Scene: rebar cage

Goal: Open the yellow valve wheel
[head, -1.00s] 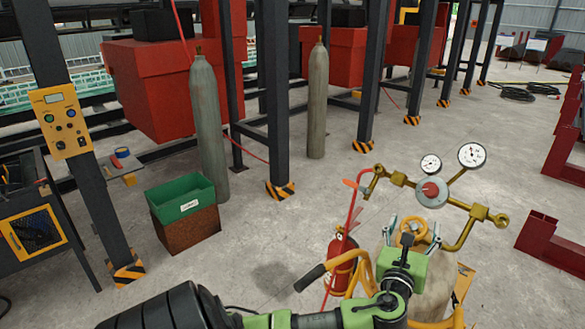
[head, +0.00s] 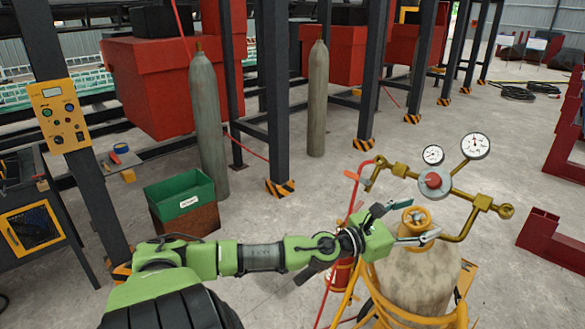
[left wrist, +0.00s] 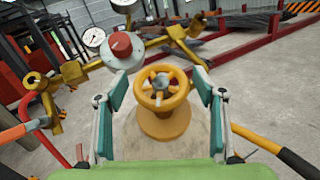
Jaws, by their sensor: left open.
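The yellow valve wheel (head: 417,216) sits on top of a beige gas cylinder (head: 420,278). My left gripper (head: 415,221) reaches in from the left, with its two fingers apart. In the left wrist view the yellow valve wheel (left wrist: 162,89) lies midway between the open fingers of my left gripper (left wrist: 161,93), with a gap on each side. Whether the fingertips are level with the wheel is hard to tell. My right gripper is not in view.
A brass regulator with a red knob (head: 432,180) and two gauges (head: 475,146) stands just behind the wheel. A yellow cart frame (head: 385,310) surrounds the cylinder. A red hose (head: 350,205) hangs beside it. A green-topped bin (head: 180,195) stands at left.

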